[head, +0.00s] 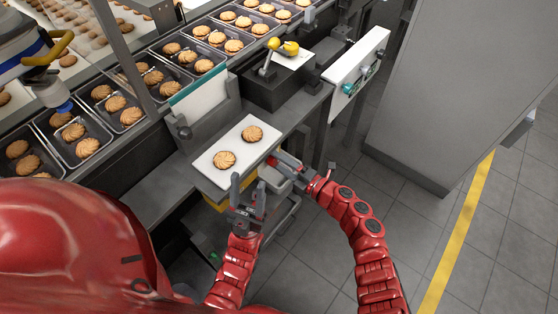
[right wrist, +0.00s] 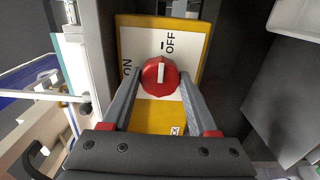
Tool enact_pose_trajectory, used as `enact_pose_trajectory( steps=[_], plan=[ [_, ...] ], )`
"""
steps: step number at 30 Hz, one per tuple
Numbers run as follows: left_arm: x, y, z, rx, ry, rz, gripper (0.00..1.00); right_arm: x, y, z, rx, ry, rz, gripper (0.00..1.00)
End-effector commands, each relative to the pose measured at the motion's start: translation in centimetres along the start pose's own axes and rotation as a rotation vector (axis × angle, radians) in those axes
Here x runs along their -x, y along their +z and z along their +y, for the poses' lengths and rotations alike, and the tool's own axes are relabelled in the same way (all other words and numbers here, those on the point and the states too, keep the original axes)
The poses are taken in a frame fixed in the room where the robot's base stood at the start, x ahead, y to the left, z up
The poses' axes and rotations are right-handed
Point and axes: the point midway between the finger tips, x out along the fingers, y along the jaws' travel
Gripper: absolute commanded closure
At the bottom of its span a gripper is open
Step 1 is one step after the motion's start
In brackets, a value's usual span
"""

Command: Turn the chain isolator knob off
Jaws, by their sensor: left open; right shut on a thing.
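The red isolator knob (right wrist: 160,76) sits on a white and yellow plate (right wrist: 193,45) in the right wrist view. ON is printed to its left and OFF above it. The white bar on the knob runs up and down in the picture, roughly in line with the tick beside OFF. My right gripper (right wrist: 160,88) is shut on the knob, one finger on each side. My left gripper (head: 249,190) is open and empty, at the board's front edge.
A white board (head: 213,172) bears two biscuits on the bench. Dark trays of biscuits (head: 112,132) run along the conveyor behind. A black box (head: 277,92) with yellow items stands at the back. A grey cabinet (head: 455,90) is at right; the floor before it is clear.

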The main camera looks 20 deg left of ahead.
Motion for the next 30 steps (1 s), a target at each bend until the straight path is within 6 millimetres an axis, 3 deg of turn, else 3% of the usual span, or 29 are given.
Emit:
enact_pose_trajectory(
  steps=[7,8,12,23,30],
  plan=[
    [0.0,0.0,0.0,0.000,0.000,0.000,0.50,0.0,0.1,0.1,0.000,0.002,-0.002,0.96],
    [0.0,0.0,0.0,0.000,0.000,0.000,0.50,0.0,0.1,0.1,0.000,0.002,-0.002,0.39],
    [0.0,0.0,0.0,0.000,0.000,0.000,0.50,0.0,0.1,0.1,0.000,0.002,-0.001,0.14],
    [0.0,0.0,0.0,0.000,0.000,0.000,0.50,0.3,0.1,0.0,0.001,-0.001,-0.001,0.11],
    [0.2,0.0,0.0,0.000,0.000,0.000,0.50,4.3,0.0,-0.2,0.002,-0.002,-0.001,0.11]
  ],
)
